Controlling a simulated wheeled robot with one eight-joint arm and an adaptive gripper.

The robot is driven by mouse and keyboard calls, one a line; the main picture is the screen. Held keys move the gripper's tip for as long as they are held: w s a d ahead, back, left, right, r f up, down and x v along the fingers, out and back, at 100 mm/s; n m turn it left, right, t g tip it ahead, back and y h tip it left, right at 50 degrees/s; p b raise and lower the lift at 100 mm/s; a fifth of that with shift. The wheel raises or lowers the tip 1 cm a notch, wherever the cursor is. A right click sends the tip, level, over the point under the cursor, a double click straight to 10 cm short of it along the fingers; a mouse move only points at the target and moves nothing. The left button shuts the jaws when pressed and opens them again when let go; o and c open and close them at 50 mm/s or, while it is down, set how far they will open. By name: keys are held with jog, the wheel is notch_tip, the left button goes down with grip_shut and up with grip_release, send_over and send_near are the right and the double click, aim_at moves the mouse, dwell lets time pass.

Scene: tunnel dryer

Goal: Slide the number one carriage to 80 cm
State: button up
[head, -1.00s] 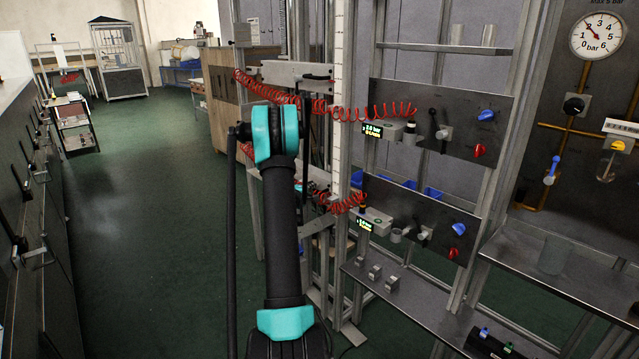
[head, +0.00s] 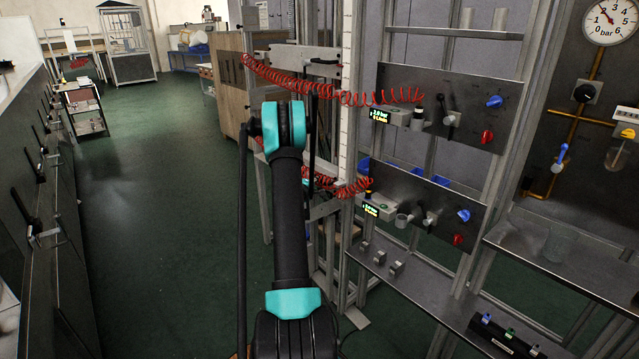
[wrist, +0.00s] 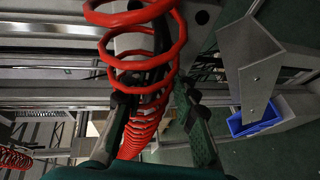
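An upper carriage (head: 290,62), a pale grey block with a dark handle, sits on the vertical frame beside a white scale strip (head: 347,95). A lower carriage (head: 318,180) is partly hidden by my arm. I cannot read numbers on either carriage or the scale's centimetre marks. In the wrist view my gripper (wrist: 152,97) has its two dark fingers spread apart. A red coiled hose (wrist: 140,62) runs across and between them, in front of a dark part and a pale block that it partly hides. In the head view my arm hides the gripper.
Valve panels (head: 452,108) with blue and red knobs stand right of the scale. A metal shelf (head: 415,290) juts out below them. A blue bin (wrist: 255,115) shows in the wrist view. Green floor (head: 165,190) is free on the left, beside a row of dark panels with handles (head: 28,215).

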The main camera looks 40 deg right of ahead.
jog(key=shift+r, duration=0.1)
jog(key=v, duration=1.2)
dwell(0.4)
jog(key=s+a+r+m+y, duration=0.2)
jog(key=s+a+r+y, duration=0.15)
jog(key=a, duration=0.45)
jog(key=s+a+f+m+g+y, duration=0.1)
jog(key=s+a+y, duration=0.4)
jog(key=s+a, duration=0.8)
jog(key=s+a+f+m+g+y, duration=0.1)
jog(key=s+a+y, duration=0.4)
jog(key=s+a, duration=0.9)
jog(key=a+f+g, duration=0.1)
jog(key=a, duration=0.5)
jog(key=shift+s+f+m, duration=0.15)
jog(key=shift+s+m, duration=0.1)
jog(key=shift+m, duration=0.05)
jog(key=shift+y, duration=0.25)
